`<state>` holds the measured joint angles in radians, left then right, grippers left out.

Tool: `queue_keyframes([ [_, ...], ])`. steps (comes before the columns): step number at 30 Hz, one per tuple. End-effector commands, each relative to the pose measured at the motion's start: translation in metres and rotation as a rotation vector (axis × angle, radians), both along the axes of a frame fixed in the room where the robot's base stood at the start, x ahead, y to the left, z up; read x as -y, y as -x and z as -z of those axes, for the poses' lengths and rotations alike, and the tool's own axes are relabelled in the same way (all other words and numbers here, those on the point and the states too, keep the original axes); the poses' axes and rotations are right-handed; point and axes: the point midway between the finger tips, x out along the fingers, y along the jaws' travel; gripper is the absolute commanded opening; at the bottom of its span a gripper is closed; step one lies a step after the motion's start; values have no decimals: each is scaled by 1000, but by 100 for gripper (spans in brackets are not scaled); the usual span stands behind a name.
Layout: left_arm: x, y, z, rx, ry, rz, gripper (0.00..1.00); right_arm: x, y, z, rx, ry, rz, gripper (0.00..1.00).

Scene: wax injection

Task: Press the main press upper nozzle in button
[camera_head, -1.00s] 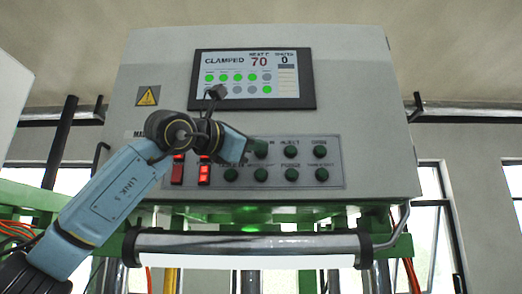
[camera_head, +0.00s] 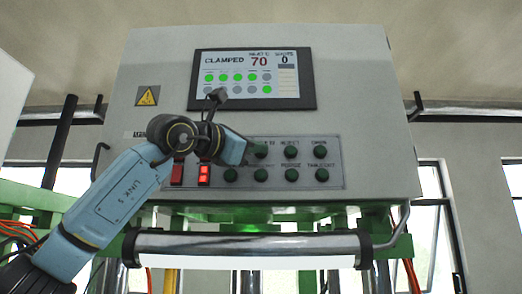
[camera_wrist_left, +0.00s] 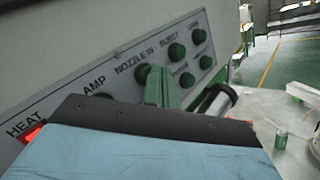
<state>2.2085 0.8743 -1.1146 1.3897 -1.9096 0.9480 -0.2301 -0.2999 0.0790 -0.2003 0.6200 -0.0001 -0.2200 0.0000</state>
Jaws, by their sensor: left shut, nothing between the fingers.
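The nozzle in button (camera_head: 261,151) is a round green knob in the upper row of the press control panel (camera_head: 335,163). In the left wrist view the nozzle in button (camera_wrist_left: 142,72) shows only in part under its "NOZZLE IN" label, behind my finger. My left gripper (camera_head: 246,155) is in front of the panel, just left of this button in the head view; its fingertips are mostly hidden there. In the left wrist view the green fingers of my left gripper (camera_wrist_left: 157,86) are shut and empty, close to the button. I cannot tell whether they touch it. My right gripper is not in view.
The inject button (camera_head: 291,152) and open button (camera_head: 320,152) are to the right, with a lower row of green buttons beneath. Lit red switches (camera_head: 204,174) are to the left. The screen (camera_head: 252,79) above reads CLAMPED. A metal bar (camera_head: 250,243) runs below the cabinet.

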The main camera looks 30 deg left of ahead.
Motion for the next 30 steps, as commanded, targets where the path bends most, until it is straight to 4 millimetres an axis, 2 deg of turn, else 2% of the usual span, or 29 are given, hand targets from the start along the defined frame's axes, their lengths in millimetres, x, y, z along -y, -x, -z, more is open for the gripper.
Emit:
queue_keyframes([
  [30,-3,-5,1,-1,0,-1,0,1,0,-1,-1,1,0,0],
])
